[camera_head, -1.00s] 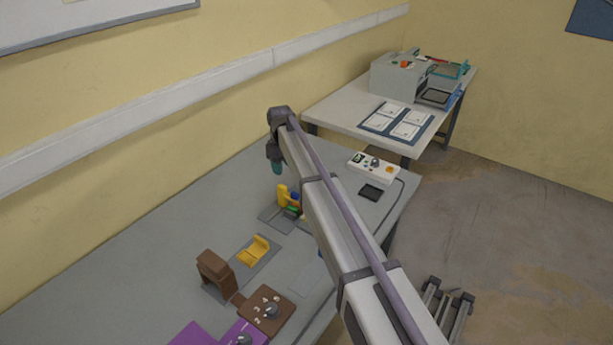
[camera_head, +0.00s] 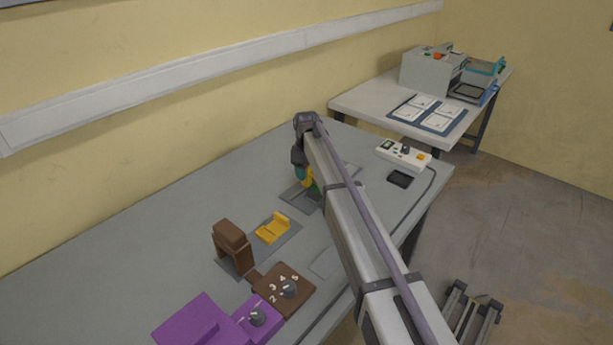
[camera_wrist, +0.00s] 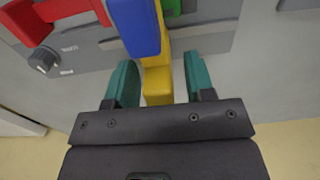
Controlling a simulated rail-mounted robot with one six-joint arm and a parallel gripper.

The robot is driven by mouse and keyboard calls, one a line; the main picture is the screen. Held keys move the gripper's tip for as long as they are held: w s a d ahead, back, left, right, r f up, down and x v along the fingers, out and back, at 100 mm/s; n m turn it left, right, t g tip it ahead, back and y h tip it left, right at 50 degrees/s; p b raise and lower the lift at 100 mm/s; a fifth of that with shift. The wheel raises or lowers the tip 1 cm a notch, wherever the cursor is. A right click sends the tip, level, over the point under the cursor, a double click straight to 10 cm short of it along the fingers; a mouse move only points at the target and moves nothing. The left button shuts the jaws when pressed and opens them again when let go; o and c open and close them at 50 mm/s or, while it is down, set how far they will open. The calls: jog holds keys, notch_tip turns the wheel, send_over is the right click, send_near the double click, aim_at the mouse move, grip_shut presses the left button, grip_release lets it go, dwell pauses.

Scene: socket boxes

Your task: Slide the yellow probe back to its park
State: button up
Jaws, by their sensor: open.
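The yellow probe (camera_wrist: 158,87) shows in the wrist view as a yellow block between my two teal fingers, with a blue block (camera_wrist: 137,25) partly covering it. My gripper (camera_wrist: 160,62) is open, with one finger on each side of the yellow part and small gaps visible. In the head view my gripper (camera_head: 300,173) is down at the yellow probe (camera_head: 309,179), which it and my arm largely hide. A yellow cradle-shaped piece (camera_head: 273,229) sits on a grey plate nearer the camera; I cannot tell whether it is the park.
A red part (camera_wrist: 28,20) with a dark knob (camera_wrist: 43,60) lies left in the wrist view. A brown block (camera_head: 232,243), brown dial box (camera_head: 284,290) and purple box (camera_head: 198,322) stand nearer. A white control box (camera_head: 403,155) stands farther right. The bench's left side is clear.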

jog(key=shift+c, duration=0.2)
grip_shut()
jog(key=s+a, duration=0.1)
jog(key=s, duration=0.1)
jog(key=s+a, duration=0.1)
jog(key=s, duration=0.1)
jog(key=s+a, duration=0.2)
jog(key=shift+a, duration=0.1)
jog(key=shift+o, duration=0.2)
grip_release()
jog(key=shift+a, duration=0.15)
